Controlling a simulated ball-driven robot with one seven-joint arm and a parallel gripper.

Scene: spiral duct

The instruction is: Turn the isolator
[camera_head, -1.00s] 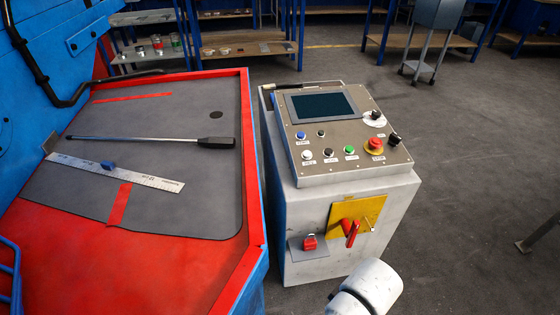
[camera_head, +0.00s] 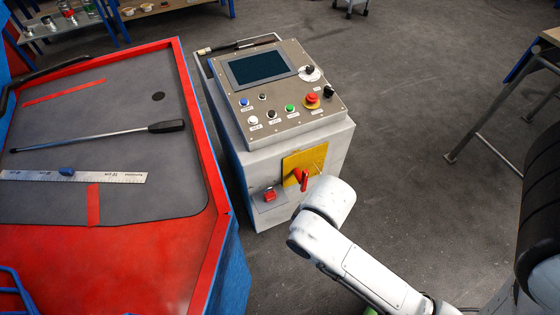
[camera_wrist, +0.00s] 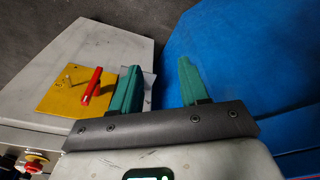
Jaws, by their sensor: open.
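The isolator is a red handle (camera_head: 304,180) on a yellow plate (camera_head: 291,163) on the front of the pale control cabinet (camera_head: 238,190). In the wrist view the red handle (camera_wrist: 92,84) stands out from the yellow plate (camera_wrist: 64,92), just left of my gripper. My gripper (camera_wrist: 158,78) has two green fingers, spread apart with nothing between them. The left finger is close beside the handle in the picture; whether it touches cannot be told. In the head view my white arm reaches towards the cabinet, and the gripper itself is not visible there.
A red block on a grey plate (camera_head: 269,195) sits left of the isolator. The panel above carries a screen (camera_head: 258,68), coloured buttons and a red emergency stop (camera_head: 312,99). A red and blue machine table (camera_head: 205,150) stands to the left. Open floor lies right.

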